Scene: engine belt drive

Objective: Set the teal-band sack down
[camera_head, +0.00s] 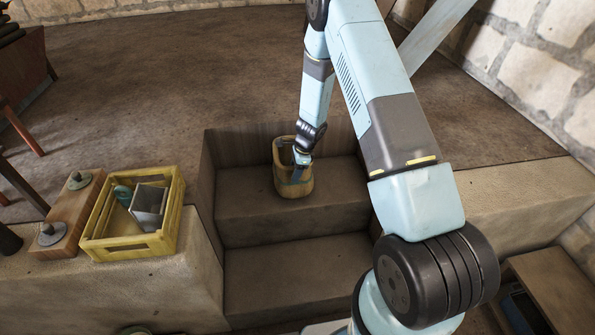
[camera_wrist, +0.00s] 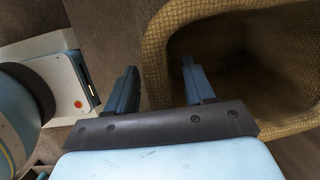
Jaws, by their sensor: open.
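The sack (camera_head: 281,178) is a tan, open-topped woven container standing upright on a step of the stairwell in the head view. A teal tint shows low on its side, partly behind my gripper. My gripper (camera_head: 299,169) is at the sack's near right rim. In the wrist view the sack's woven rim (camera_wrist: 156,40) runs between the two blue fingers of my gripper (camera_wrist: 159,78). The fingers are apart, one outside the wall and one over the opening. The inside of the sack looks dark and I see nothing in it.
A yellow crate (camera_head: 172,215) with a grey box and a teal item stands on the left ledge, beside a wooden block (camera_head: 72,222) with metal knobs. The lower step (camera_head: 290,275) is clear. The stairwell walls stand close around the sack.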

